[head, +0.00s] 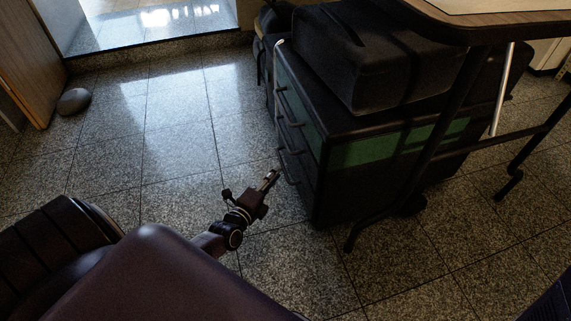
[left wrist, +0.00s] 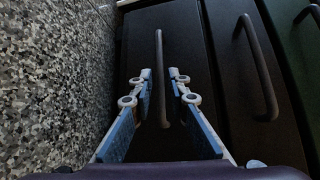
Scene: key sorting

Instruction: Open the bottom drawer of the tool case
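The tool case (head: 345,190) is a dark cabinet with green panels, standing on the floor right of centre in the head view. Its drawer fronts with bar handles face left. My left gripper (head: 273,175) is low beside the bottom drawer. In the left wrist view, my left gripper (left wrist: 160,76) is open, with blue-padded fingers on either side of the bottom drawer's dark bar handle (left wrist: 159,52). Gaps show between handle and pads. The dark bottom drawer front (left wrist: 186,45) appears closed. My right gripper is not in view.
A black bag (head: 375,60) lies on top of the case. A table (head: 480,28) with dark metal legs overhangs the case at the right. Speckled floor tiles (head: 180,130) left of the drawers are clear. A round grey object (head: 74,101) lies by the wooden door (head: 28,50).

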